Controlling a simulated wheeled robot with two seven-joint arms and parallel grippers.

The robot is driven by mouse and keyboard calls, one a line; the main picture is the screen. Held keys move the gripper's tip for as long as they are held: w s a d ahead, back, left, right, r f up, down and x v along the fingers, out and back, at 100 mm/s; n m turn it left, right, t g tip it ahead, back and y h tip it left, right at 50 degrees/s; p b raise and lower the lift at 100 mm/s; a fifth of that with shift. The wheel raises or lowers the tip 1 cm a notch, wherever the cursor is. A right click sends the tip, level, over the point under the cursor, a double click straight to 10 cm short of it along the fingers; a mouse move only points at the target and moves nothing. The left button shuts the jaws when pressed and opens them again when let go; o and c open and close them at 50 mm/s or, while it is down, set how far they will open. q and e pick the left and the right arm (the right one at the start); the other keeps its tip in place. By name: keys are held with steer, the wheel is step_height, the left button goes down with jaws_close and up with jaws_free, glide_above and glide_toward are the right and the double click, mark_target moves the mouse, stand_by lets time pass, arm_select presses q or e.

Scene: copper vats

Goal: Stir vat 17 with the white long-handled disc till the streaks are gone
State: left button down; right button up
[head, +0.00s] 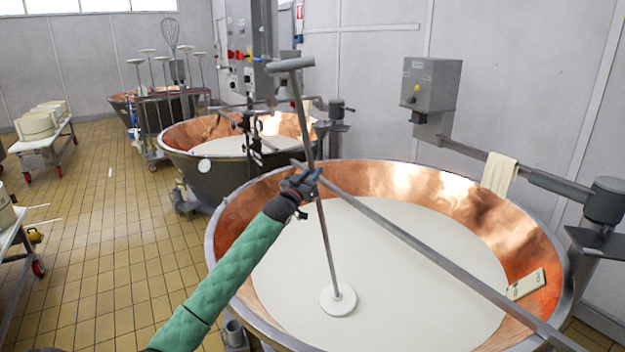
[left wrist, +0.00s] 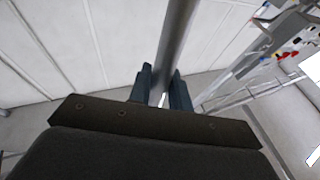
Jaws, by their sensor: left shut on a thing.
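The nearest copper vat (head: 238,215) is broad and holds a smooth white liquid (head: 420,262); I see no clear streaks in it. No vat number is readable. The white disc (head: 338,300) shows whole at the liquid's near middle; I cannot tell whether it touches the surface or hangs just above. Its long grey handle (head: 325,240) rises tilted to a crossbar grip (head: 290,65). My left gripper (head: 307,187) is shut on the handle about midway up. In the left wrist view the fingers (left wrist: 162,92) flank the handle (left wrist: 174,45). My right gripper is not in view.
A metal bar (head: 430,255) crosses above the vat, close to the handle. A small pale plate (head: 526,284) sits at the vat's right inner wall. A second vat (head: 185,165) stands behind. Tiled floor (head: 110,260) is open at left.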

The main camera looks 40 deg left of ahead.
arm_select(q)
step_height(320, 180, up, 9)
steer(key=p, duration=0.3)
steer(key=shift+f+p, duration=0.1)
steer(key=shift+p, duration=0.3)
step_height(320, 180, up, 20)
steer(key=p, duration=0.3)
steer(key=shift+r, duration=0.2)
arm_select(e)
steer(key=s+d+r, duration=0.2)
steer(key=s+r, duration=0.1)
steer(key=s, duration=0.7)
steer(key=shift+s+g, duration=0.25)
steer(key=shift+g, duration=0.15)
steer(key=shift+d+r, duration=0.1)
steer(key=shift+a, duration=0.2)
